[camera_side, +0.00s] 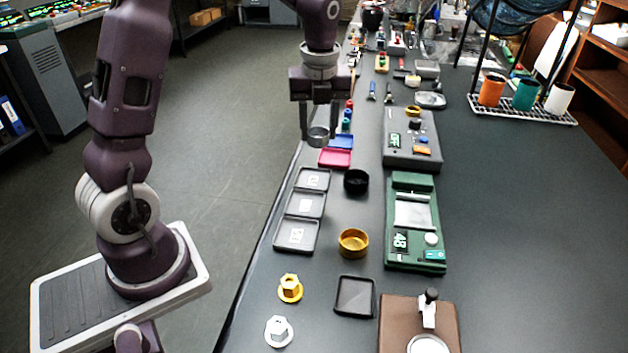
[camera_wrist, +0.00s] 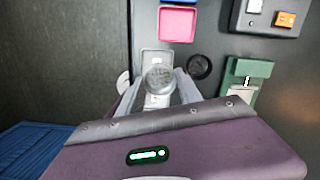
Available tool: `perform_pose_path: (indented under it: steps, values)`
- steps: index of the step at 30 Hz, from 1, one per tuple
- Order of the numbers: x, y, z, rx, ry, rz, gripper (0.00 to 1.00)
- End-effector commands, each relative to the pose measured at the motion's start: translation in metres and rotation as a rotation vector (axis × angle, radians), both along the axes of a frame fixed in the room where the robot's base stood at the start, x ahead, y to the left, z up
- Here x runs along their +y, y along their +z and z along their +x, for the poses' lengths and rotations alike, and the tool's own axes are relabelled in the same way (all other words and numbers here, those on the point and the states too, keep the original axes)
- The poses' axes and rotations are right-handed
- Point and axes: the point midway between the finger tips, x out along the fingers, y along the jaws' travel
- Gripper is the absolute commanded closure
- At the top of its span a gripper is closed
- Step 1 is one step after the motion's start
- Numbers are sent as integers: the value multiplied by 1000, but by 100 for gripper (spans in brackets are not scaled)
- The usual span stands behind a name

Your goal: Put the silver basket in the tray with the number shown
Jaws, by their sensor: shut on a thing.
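The silver basket (camera_side: 318,136) is a small round ring-like cup. My gripper (camera_side: 319,130) is shut on it and holds it up in the air, beyond the far end of the numbered trays in the side view. Three dark trays stand in a row: the far tray (camera_side: 300,183), the middle tray (camera_side: 293,207) and the near tray (camera_side: 281,243). Each has a white label whose number is too small to read. In the wrist view the basket (camera_wrist: 158,76) sits between the fingers, and a tray (camera_wrist: 146,54) shows partly behind it.
A green device (camera_side: 415,252) with a lit display stands right of the trays, and a grey device (camera_side: 400,157) is behind it. A black cup (camera_side: 356,181) and a gold basket (camera_side: 354,243) stand nearby. A pink tray (camera_side: 335,158) and a blue tray lie beyond.

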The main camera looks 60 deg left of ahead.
Motion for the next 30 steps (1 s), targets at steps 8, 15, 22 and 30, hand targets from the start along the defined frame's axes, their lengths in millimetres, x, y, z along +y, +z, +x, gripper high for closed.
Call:
perform_pose_path:
  steps: [8, 15, 22, 30]
  values:
    - [8, -52, -9, 5, 1, -1, 100]
    - [8, -95, -9, 4, 3, -1, 100]
    - [8, -102, -8, 0, 3, 0, 100]
    - [8, -104, -8, 1, 3, 0, 39]
